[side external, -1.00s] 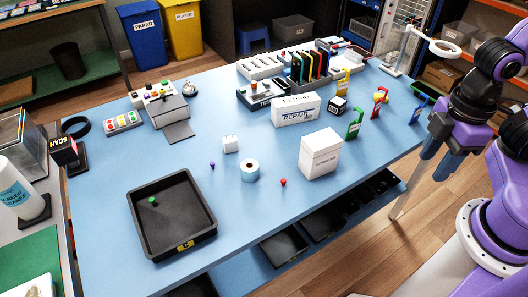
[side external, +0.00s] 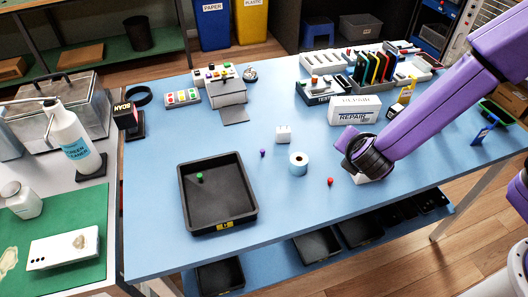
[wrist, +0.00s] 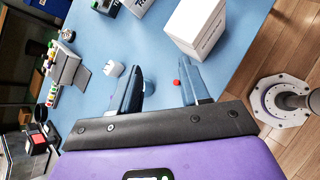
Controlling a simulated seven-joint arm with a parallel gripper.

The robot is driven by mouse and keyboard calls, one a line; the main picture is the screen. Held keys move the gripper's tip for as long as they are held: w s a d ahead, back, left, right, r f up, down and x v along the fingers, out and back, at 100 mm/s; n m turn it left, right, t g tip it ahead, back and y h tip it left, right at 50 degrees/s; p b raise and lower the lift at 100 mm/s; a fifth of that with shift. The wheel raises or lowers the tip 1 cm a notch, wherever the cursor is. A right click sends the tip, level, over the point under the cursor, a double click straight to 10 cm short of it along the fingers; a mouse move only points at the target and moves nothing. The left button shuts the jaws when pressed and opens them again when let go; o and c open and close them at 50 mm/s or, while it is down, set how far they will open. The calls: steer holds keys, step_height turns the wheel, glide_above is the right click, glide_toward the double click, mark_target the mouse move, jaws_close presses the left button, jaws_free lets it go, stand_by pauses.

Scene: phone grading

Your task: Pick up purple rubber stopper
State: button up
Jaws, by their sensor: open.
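The small purple rubber stopper (side external: 263,153) stands on the blue table in the side external view, left of a light-blue tape roll (side external: 298,164) and below a small white block (side external: 283,134). I cannot make it out in the wrist view. My gripper (wrist: 159,64) is open and empty in the wrist view, its two blue fingers apart above the table. In the side external view my arm reaches in from the right, to the right of the stopper, and its fingers are hidden.
A red stopper (side external: 330,181) stands right of the roll. A black tray (side external: 222,226) holds a green stopper (side external: 200,177). A white box (wrist: 205,22) stands close to my gripper. Table between the tray and the purple stopper is clear.

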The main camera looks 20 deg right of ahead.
steer(key=w+a+f+n+t+y, duration=0.1)
steer(key=a+f+n, duration=0.2)
steer(key=a, duration=0.2)
steer(key=w+a+f+n+t+y, duration=0.1)
steer(key=a+f+n+t, duration=0.1)
steer(key=a+f+n, duration=0.2)
steer(key=w+a+f+n+t+y, duration=0.2)
steer(key=a+f+n, duration=0.1)
steer(key=a, duration=0.3)
steer(key=shift+a+f, duration=0.15)
steer(key=shift+a, duration=0.2)
steer(key=shift+w+a+f+n, duration=0.1)
steer(key=shift+f+n, duration=0.1)
steer(key=shift+n, duration=0.1)
glide_toward(263, 153)
steer(key=x, duration=0.4)
steer(key=shift+w+r, duration=0.15)
steer(key=shift+r, duration=0.05)
steer(key=shift+x, duration=2.5)
steer(key=shift+f, duration=0.15)
jaws_close()
